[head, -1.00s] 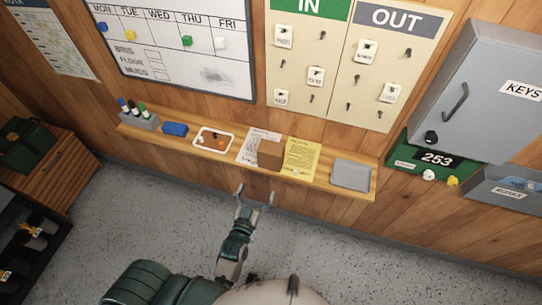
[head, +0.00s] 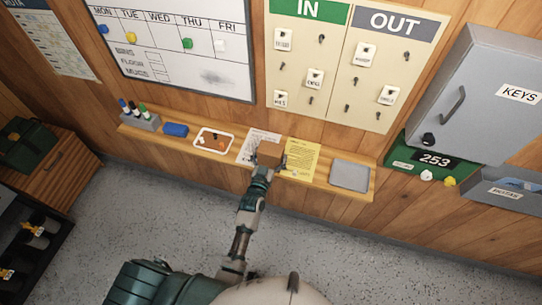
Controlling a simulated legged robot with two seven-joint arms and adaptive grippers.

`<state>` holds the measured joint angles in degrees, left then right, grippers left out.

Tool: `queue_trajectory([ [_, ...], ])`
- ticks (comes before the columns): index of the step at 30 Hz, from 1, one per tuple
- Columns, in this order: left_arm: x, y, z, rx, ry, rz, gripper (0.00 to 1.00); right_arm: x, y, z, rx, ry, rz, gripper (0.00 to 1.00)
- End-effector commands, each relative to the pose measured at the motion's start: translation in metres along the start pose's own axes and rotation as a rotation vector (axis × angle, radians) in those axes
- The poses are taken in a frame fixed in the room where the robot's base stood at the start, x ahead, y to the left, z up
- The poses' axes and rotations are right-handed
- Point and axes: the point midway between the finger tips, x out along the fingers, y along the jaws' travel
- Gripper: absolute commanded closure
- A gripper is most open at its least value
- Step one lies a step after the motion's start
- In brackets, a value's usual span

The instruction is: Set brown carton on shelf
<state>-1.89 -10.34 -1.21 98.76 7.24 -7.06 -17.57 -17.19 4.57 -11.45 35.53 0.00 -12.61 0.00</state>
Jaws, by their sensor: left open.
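The brown carton (head: 269,153) sits on the narrow wooden shelf (head: 321,179), between a white paper and a yellow paper. My left gripper (head: 270,160) is at the carton, its open fingers on either side of it. I cannot tell whether either finger touches the carton. The gripper and wrist hide the carton's lower front. My right gripper is not in view.
On the shelf stand a marker holder (head: 140,119), a blue eraser (head: 175,130), a white tray (head: 200,143), a white paper (head: 247,153), a yellow paper (head: 301,160) and a grey tray (head: 350,175). A grey key cabinet (head: 490,90) juts out at the right.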

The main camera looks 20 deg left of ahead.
Motion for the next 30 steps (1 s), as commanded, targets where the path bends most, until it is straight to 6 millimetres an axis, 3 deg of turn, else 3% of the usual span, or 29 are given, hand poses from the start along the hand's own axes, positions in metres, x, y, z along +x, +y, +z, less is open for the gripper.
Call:
queue_trajectory([
  [6,0.001,0.0,0.0,0.0,0.001,0.0,0.0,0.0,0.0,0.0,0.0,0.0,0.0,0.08],
  [11,0.001,0.0,0.0,0.0,0.0,0.0,0.4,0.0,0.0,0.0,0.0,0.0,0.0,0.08],
  [14,0.001,0.0,0.0,0.0,0.001,0.0,0.52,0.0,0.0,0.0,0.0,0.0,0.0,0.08],
  [23,0.001,0.0,-0.004,-0.001,0.002,0.0,0.52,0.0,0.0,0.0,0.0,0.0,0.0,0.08],
  [30,0.001,0.0,-0.031,-0.001,0.005,-0.001,0.52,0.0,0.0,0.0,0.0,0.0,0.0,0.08],
])
